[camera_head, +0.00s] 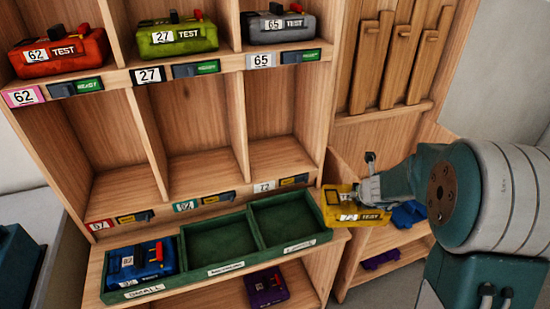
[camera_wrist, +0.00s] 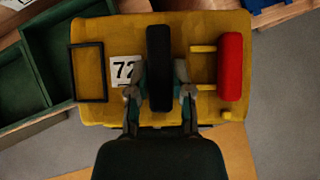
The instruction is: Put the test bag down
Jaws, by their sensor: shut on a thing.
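The yellow test bag (camera_head: 338,212) hangs in my gripper (camera_head: 368,190), just right of the green tray (camera_head: 290,248). In the wrist view the bag (camera_wrist: 95,35) fills the upper middle, with a "72" label, an empty black frame and a red roll on top. My gripper (camera_wrist: 160,92) is shut on its black handle (camera_wrist: 159,45). The bag's underside is hidden. The tray has a blue bag (camera_head: 140,262) in its left compartment; its middle and right compartments are empty.
Red "62" (camera_head: 58,52), green "27" (camera_head: 178,36) and grey "65" (camera_head: 278,27) bags stand on the upper shelf. The lower cubbies are empty; the right one bears a "72" tag (camera_head: 264,187). A purple bag (camera_head: 266,287) sits below the tray. Blue (camera_head: 408,214) and purple (camera_head: 381,259) things lie on right shelves.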

